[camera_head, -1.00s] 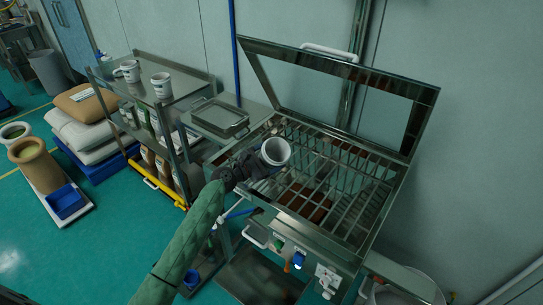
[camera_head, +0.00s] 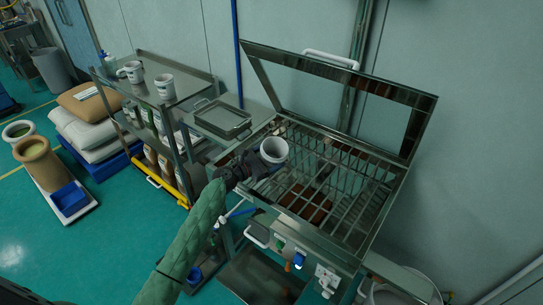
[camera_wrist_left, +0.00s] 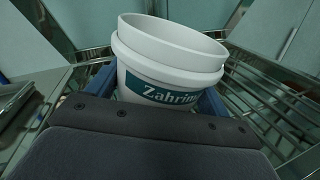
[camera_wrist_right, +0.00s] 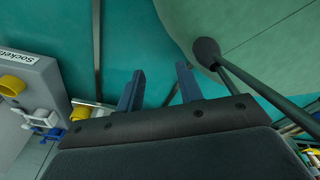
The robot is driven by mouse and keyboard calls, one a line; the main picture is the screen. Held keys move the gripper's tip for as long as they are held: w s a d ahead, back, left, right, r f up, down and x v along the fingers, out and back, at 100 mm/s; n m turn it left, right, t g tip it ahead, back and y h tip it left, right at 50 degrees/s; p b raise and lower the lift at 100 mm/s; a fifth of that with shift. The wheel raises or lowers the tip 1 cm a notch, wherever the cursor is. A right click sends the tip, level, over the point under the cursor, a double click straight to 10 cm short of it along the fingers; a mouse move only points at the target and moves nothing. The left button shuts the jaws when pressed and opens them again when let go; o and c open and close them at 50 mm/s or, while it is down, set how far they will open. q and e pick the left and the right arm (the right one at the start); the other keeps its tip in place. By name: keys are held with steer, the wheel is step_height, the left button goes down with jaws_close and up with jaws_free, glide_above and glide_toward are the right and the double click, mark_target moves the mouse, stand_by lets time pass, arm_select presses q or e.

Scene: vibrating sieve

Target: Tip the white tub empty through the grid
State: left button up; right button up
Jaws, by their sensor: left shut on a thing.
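The white tub (camera_head: 274,152) is held by my left gripper (camera_head: 262,163) over the left part of the sieve's metal grid (camera_head: 330,175). In the left wrist view the tub (camera_wrist_left: 165,50) has a teal label reading "Zahrin..." and leans slightly, with its rim up. The blue fingers of my left gripper (camera_wrist_left: 158,98) are shut around its sides. Brown material lies beneath the grid bars. The sieve's framed lid (camera_head: 340,85) stands open at the back. My right gripper (camera_wrist_right: 158,90) is open and empty in the right wrist view, and is outside the head view.
A steel cart (camera_head: 172,88) with two white mugs stands left of the sieve. A metal tray (camera_head: 222,119) lies between them. The sieve's front panel (camera_head: 295,255) carries switches.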

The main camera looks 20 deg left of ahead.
mark_target(268, 141)
arm_select(q)
steer(key=shift+w+a+r+n+p, duration=0.1)
steer(key=shift+r+n+p, duration=0.1)
steer(key=shift+n+p, duration=0.15)
steer(key=shift+w+a+r+n+p, duration=0.3)
steer(key=shift+n+p, duration=0.25)
steer(key=shift+p, duration=0.6)
steer(key=shift+r+p, duration=0.1)
steer(key=shift+p, duration=0.2)
steer(key=shift+a+r+n+p, duration=0.1)
steer(key=shift+a+n+p, duration=0.1)
steer(key=shift+n+p, duration=0.5)
steer(key=shift+w+r+p, duration=0.1)
steer(key=shift+w+p, duration=0.05)
steer(key=shift+p, duration=0.15)
steer(key=shift+a+n, duration=0.1)
steer(key=shift+n, duration=0.3)
steer(key=shift+r, duration=2.3)
arm_select(e)
steer(key=s+d+r, duration=0.2)
steer(key=s+r, duration=0.1)
steer(key=s, duration=0.4)
steer(key=shift+d+r+g, duration=0.2)
steer(key=shift+r+g, duration=0.1)
